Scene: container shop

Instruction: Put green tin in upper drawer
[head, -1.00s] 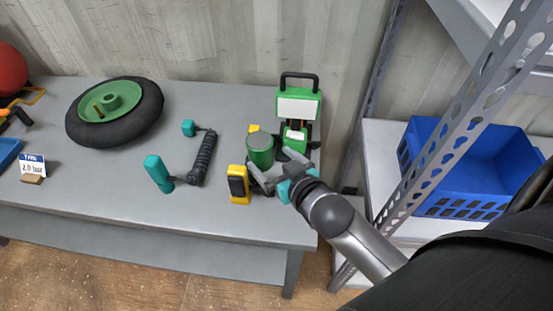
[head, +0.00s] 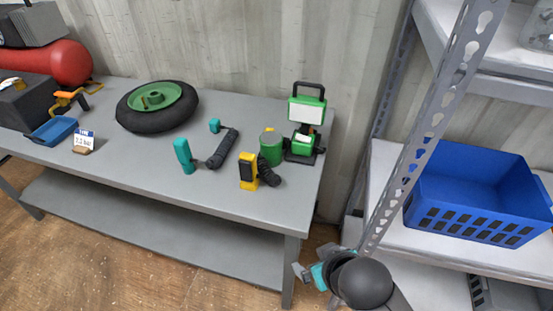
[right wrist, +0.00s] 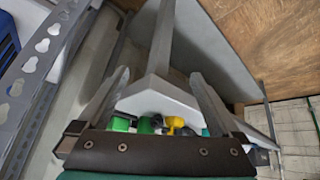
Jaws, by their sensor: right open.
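The green tin (head: 271,152) stands upright on the grey workbench near its right end, between a yellow-and-black device and a green work lamp. My right gripper (head: 318,274) is open and empty, off the bench's right front corner and apart from the tin. Its two spread fingers (right wrist: 160,76) also show in the right wrist view. Small green and yellow things show behind its palm edge there; I cannot tell whether the tin is among them. No drawer can be made out. My left gripper is not in view.
The workbench (head: 105,172) also holds a yellow-and-black device (head: 249,171), a green lamp (head: 306,110), a teal-ended black coiled item (head: 222,150) and a wheel (head: 157,107). A metal rack upright (head: 425,130) and a blue crate (head: 475,190) stand at right.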

